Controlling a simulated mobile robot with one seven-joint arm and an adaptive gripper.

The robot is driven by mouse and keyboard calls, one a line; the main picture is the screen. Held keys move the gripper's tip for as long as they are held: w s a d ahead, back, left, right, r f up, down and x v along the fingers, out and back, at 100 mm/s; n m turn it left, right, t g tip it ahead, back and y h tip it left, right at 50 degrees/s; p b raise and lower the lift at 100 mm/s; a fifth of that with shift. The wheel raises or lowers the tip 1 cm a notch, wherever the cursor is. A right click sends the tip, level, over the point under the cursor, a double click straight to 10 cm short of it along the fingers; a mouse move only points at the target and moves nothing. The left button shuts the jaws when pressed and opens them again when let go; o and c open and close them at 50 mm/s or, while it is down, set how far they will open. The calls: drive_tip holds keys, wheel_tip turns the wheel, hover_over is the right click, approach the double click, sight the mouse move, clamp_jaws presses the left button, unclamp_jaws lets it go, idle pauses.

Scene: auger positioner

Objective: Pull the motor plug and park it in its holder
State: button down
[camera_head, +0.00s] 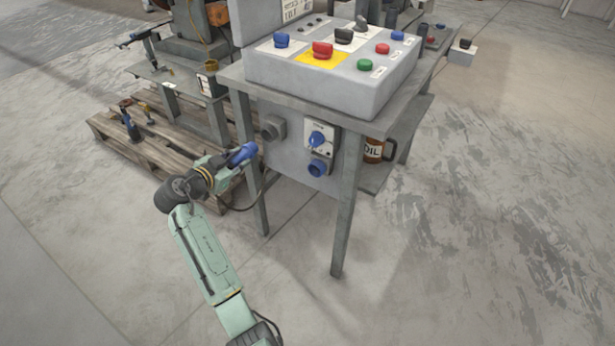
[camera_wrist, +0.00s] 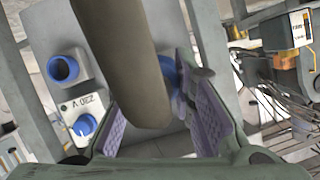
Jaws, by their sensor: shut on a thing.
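My gripper (camera_head: 230,163) is shut on the blue motor plug (camera_head: 243,154) and holds it in the air, left of the control stand. The plug is apart from the blue socket (camera_head: 318,168) on the stand's front panel. The socket also shows open and empty in the wrist view (camera_wrist: 63,69). A grey round holder (camera_head: 272,127) is on the panel's left side, just beyond the plug. In the wrist view, a thick brown cylinder (camera_wrist: 118,60) passes between the purple-padded fingers. It hides most of a blue part (camera_wrist: 171,80) behind it.
A blue rotary switch (camera_head: 317,138) sits above the socket. The stand's front legs (camera_head: 342,210) flank the panel. A dark cable (camera_head: 262,190) hangs below the plug. A pallet (camera_head: 160,150) lies at left; an oil can (camera_head: 374,150) stands behind the right leg.

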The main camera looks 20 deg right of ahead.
sight(254, 145)
drive_tip(key=shift+d, duration=0.1)
drive_tip(key=shift+w+d+b, duration=0.8)
drive_tip(key=shift+w+d, duration=0.7)
drive_tip(key=shift+d, duration=0.3)
drive_tip(key=shift+b, duration=0.65)
idle(0.4)
drive_tip(key=shift+w+d+b, duration=0.6)
drive_tip(key=shift+w+d, duration=0.45)
drive_tip(key=shift+d, duration=0.3)
idle(0.5)
drive_tip(key=c, duration=1.3)
unclamp_jaws()
drive_tip(key=v, duration=1.2)
drive_tip(key=shift+r, duration=0.15)
